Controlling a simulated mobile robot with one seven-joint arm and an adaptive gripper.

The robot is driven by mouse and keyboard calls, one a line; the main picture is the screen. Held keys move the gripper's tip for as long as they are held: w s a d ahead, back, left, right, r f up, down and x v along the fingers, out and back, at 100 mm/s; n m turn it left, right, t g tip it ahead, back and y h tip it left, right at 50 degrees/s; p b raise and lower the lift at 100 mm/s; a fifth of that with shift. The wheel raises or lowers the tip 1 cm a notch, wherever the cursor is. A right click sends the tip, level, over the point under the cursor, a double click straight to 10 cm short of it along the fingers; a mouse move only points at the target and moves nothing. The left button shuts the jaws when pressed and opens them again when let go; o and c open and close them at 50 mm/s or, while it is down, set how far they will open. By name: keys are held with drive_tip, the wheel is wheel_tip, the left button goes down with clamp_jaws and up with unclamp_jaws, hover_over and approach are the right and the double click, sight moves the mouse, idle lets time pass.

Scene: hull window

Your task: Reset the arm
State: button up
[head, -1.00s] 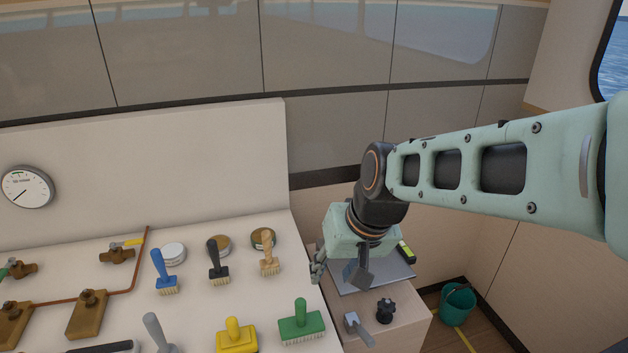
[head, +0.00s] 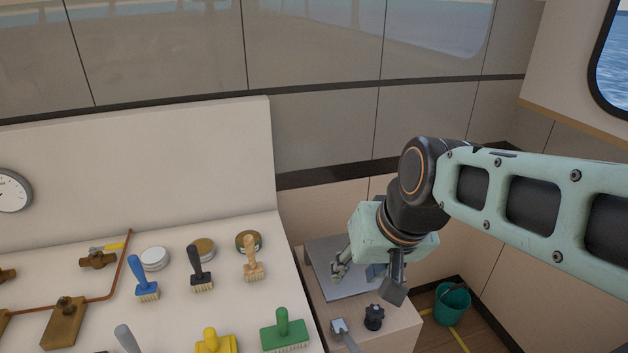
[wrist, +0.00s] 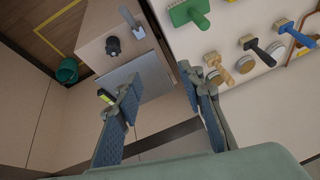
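My gripper (head: 367,280) hangs from my pale green arm at the right of the head view. It is above the small side cabinet (head: 398,317), over the grey plate (head: 327,258) on its top. Its two fingers are spread wide apart with nothing between them. In the wrist view the gripper (wrist: 160,80) is also open and empty, the plate showing between and beyond the fingers.
A counter to the left holds a green brush (head: 284,333), blue brush (head: 144,280), black brush (head: 199,270), wooden brush (head: 252,262) and several tins. A black knob (head: 374,318) sits on the cabinet. A teal bucket (head: 452,304) stands on the floor.

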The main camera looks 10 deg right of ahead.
drive_tip(key=s+d+r+t+h, duration=0.1)
drive_tip(key=s+r, duration=0.1)
drive_tip(key=s, duration=0.4)
drive_tip(key=shift+d+r+h, duration=0.15)
drive_tip(key=shift+r+h, duration=0.2)
drive_tip(key=shift+h, duration=0.05)
